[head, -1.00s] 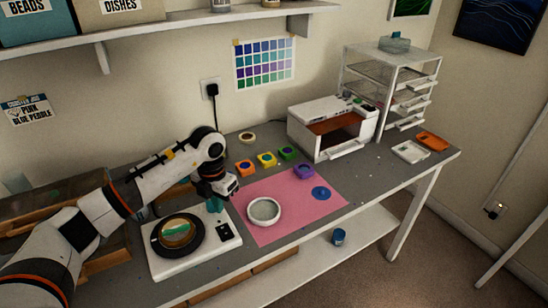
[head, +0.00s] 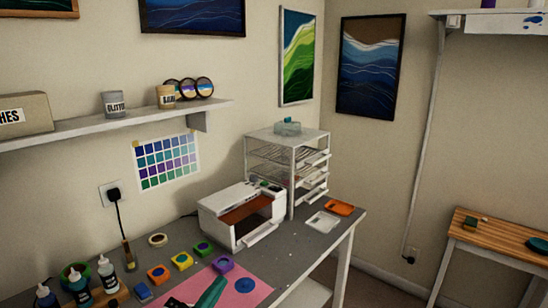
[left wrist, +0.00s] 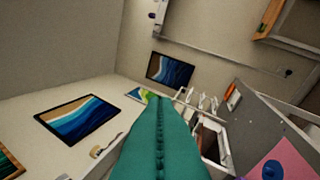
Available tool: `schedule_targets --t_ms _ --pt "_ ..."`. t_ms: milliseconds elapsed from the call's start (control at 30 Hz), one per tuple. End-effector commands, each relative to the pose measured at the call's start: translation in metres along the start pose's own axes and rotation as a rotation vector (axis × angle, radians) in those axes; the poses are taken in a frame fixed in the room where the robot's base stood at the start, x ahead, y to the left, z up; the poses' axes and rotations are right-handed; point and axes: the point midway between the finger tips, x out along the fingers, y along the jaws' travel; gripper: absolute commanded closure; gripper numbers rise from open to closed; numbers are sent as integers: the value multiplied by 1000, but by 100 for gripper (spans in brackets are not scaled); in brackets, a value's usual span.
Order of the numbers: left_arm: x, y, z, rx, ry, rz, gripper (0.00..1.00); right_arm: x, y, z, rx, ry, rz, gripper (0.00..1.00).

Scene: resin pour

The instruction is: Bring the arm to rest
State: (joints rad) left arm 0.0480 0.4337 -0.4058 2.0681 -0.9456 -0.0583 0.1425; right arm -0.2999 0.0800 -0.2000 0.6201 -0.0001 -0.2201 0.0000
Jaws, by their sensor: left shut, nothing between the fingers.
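The rest of the left arm is out of the head view. My right gripper is in neither view.
The grey bench (head: 300,242) carries small coloured pots, several bottles (head: 107,274) at the left, a white oven-like box (head: 242,215) and a drawer rack (head: 288,160). A shelf (head: 120,124) hangs above. A wooden-topped table (head: 500,238) stands at right.

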Motion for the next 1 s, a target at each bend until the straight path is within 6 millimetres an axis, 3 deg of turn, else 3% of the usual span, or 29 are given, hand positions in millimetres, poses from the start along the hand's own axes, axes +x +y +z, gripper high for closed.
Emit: schedule_targets --t_ms 100,200,333,500,700,867,1000 --pt "-36 -6 -41 -239 327 24 100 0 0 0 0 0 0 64" --pt "-80 -26 -70 -425 605 -9 100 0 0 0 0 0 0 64" --pt "-148 -66 -85 -645 939 -117 100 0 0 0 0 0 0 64" --pt "-222 -105 -71 -838 1238 -290 100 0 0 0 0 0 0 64" --pt "-286 -131 -37 -985 1462 -486 100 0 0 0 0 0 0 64" --pt "-328 -140 -3 -1079 1596 -647 100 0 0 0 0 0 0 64" --pt "-332 -176 -20 -1075 1612 -665 100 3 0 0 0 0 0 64"
